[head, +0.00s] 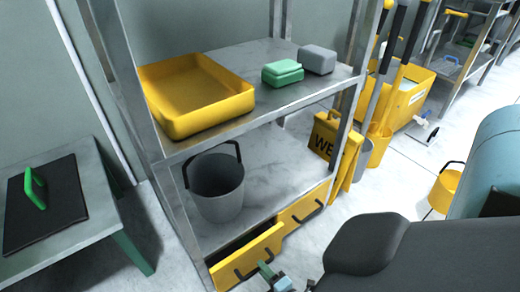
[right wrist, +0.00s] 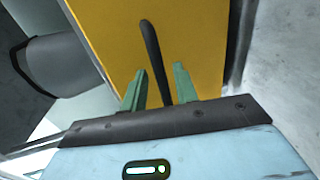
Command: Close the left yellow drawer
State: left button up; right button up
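The left yellow drawer (head: 226,272) is at the bottom of the metal shelf unit and is partly pulled out, with a dark gap behind its front. Its yellow front (right wrist: 198,35) fills the right wrist view. Its dark bar handle (right wrist: 150,48) runs down between my right gripper's two green fingers. My right gripper (head: 265,268) is at this drawer front, fingers apart; whether they touch the handle or front I cannot tell. The right yellow drawer (head: 301,208) beside it looks shut. My left gripper is not in view.
Above the drawers stand a grey bucket (head: 217,190), a yellow tray (head: 196,100) and green and grey blocks. A low table (head: 92,212) with a dark board is at the left.

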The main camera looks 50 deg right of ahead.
jog(key=shift+x, duration=1.1)
grip_shut()
